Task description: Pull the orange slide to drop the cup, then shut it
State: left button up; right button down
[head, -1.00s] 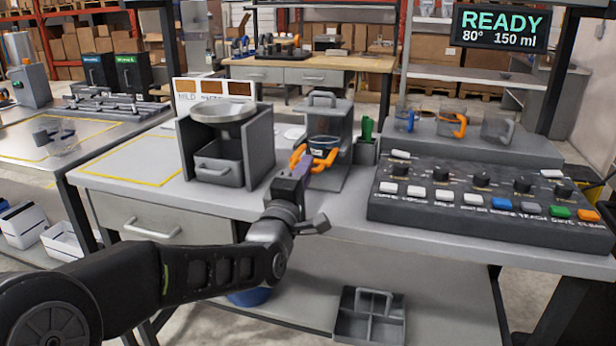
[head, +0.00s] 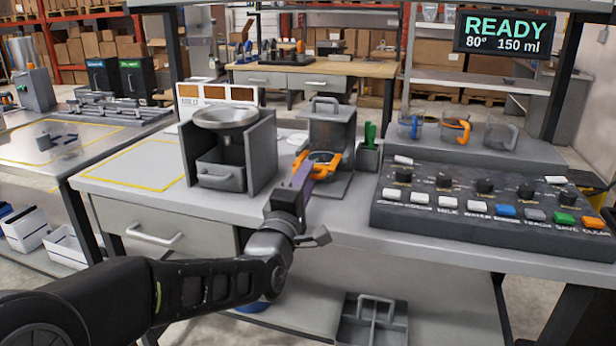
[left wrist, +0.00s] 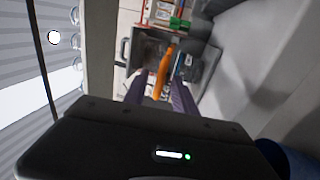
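The grey dispenser (head: 331,122) stands at the back of the counter. Its orange slide (head: 326,168) sticks out low at its front. A dark cup-like shape with a bluish rim shows just behind the slide, partly hidden. My left gripper (head: 302,174) reaches the slide from the front left. In the left wrist view, the orange part (left wrist: 163,70) lies between my two purple fingers (left wrist: 160,88). The fingers are apart, with a gap seen beside the orange part; contact is unclear. My right gripper is not in view.
A grey machine with a metal funnel (head: 226,118) and a drawer stands close left of the dispenser. A button panel (head: 490,205) fills the counter's right side. Mugs (head: 455,131) stand on a raised shelf behind it. A green item (head: 370,134) stands right of the dispenser.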

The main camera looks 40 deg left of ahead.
pick_arm(q)
jog(key=v, duration=0.6)
jog(key=shift+s+d+f, duration=0.1)
dwell(1.0)
